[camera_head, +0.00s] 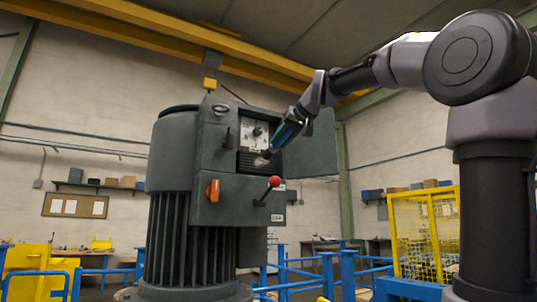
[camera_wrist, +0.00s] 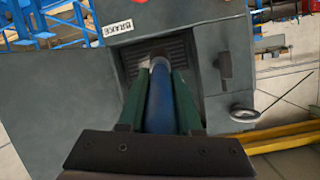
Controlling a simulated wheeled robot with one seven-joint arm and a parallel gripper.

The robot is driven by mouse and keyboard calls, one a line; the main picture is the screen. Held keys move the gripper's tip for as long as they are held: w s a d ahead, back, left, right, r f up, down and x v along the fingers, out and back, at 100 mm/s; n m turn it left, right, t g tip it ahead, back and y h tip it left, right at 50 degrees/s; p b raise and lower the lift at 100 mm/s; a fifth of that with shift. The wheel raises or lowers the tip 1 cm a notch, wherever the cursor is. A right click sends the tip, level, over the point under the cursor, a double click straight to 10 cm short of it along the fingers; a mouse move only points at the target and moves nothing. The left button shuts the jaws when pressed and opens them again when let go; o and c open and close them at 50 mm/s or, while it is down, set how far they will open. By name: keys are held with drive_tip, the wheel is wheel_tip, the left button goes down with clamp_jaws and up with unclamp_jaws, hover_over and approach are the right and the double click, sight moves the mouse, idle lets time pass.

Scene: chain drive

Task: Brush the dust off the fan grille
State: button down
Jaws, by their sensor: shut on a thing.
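The fan grille (camera_head: 251,161) is a dark slatted panel in the open front recess of the grey machine housing. It also shows in the wrist view (camera_wrist: 184,58), behind the brush. My gripper (camera_head: 279,141) reaches in from the right, its green fingers pointing at the grille. In the wrist view my gripper (camera_wrist: 160,75) is shut on a brush with a blue handle (camera_wrist: 161,104). The brush's far end is at the grille; I cannot tell whether it touches. A pale patch lies on the slats by the brush end; I cannot tell dust from bristles.
An open grey door (camera_head: 311,150) hangs right of the recess. An orange switch (camera_head: 213,190) and a red-knobbed lever (camera_head: 274,181) stick out below the grille. A white panel with a dial (camera_head: 254,131) sits above it. Blue railings and a yellow mesh guard (camera_head: 424,235) stand behind.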

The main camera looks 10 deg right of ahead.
drive_tip(key=shift+w, duration=0.15)
drive_tip(key=shift+w+a, duration=0.4)
drive_tip(key=shift+w, duration=0.75)
drive_tip(key=shift+w+a, duration=0.35)
drive_tip(key=shift+w, duration=0.75)
drive_tip(key=shift+w+a, duration=0.4)
drive_tip(key=shift+w, duration=0.75)
drive_tip(key=shift+w+a, duration=0.25)
drive_tip(key=shift+w, duration=0.5)
drive_tip(key=shift+w+d, duration=1.1)
drive_tip(key=shift+d, duration=2.4)
drive_tip(key=shift+s+a, duration=0.4)
drive_tip(key=shift+a, duration=0.8)
drive_tip(key=shift+s+a, duration=0.35)
drive_tip(key=shift+a, duration=0.8)
drive_tip(key=shift+s+a, duration=0.4)
drive_tip(key=shift+a, duration=0.8)
drive_tip(key=shift+s+d, duration=0.35)
drive_tip(key=shift+s, duration=0.6)
drive_tip(key=shift+s+d, duration=0.3)
drive_tip(key=shift+s, duration=0.65)
drive_tip(key=shift+s+d, duration=0.35)
drive_tip(key=shift+s, duration=0.6)
